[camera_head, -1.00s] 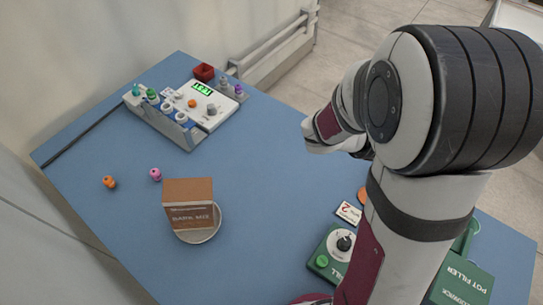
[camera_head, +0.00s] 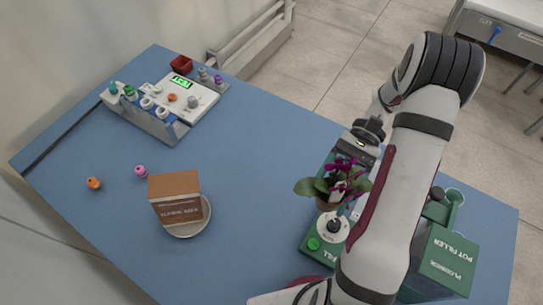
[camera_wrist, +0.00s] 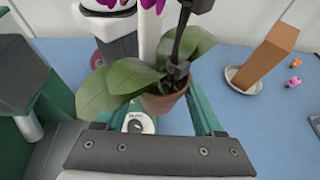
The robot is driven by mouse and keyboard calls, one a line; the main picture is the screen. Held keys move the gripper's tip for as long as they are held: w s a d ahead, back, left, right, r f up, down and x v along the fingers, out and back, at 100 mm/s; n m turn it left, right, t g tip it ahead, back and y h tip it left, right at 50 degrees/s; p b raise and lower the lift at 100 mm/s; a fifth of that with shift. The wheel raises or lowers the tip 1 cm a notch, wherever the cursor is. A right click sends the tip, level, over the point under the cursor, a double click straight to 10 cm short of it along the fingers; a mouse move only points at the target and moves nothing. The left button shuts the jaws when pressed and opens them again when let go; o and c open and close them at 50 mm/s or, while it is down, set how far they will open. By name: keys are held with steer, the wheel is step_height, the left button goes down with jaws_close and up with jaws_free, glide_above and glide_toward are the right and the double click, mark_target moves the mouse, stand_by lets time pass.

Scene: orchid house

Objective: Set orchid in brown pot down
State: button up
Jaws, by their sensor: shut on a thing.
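The orchid (camera_head: 350,178), with magenta flowers and broad green leaves, stands upright in a small brown pot (camera_head: 324,203). In the wrist view the brown pot (camera_wrist: 163,102) sits between the fingers of my gripper (camera_wrist: 160,98), with leaves (camera_wrist: 125,82) spreading to the left. My gripper is shut on the pot. In the head view my gripper (camera_head: 338,182) reaches in from behind the plant, and leaves and flowers hide the fingertips. The pot appears over the back of the green dial panel; I cannot tell its exact height.
The green panel (camera_head: 310,256) has a white dial (camera_head: 333,227) and a FILL button. A green pot filler (camera_head: 446,262) stands at right. A brown bark box (camera_head: 176,198) rests on a saucer (camera_head: 190,231). A tester station (camera_head: 150,125) is at back left. The blue table's middle is clear.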

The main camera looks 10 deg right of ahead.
steer(key=w+r+m+t+y, duration=0.1)
steer(key=w+r+m+t, duration=0.3)
steer(key=w+m+t, duration=0.3)
steer(key=w+r+m+t+y, duration=0.1)
steer(key=w+r+m+t, duration=0.5)
steer(key=w, duration=0.4)
step_height(320, 180, down, 12)
steer(key=t, duration=0.1)
steer(key=shift+n, duration=0.3)
steer(key=x, duration=0.4)
steer(key=f+x, duration=0.1)
steer(key=x, duration=0.3)
steer(key=d+f+x, duration=0.1)
steer(key=x, duration=0.4)
steer(key=shift+w, duration=0.1)
steer(key=shift+w+a+f, duration=0.15)
steer(key=shift+f, duration=2.05)
steer(key=shift+f, duration=0.1)
steer(key=o, duration=1.5)
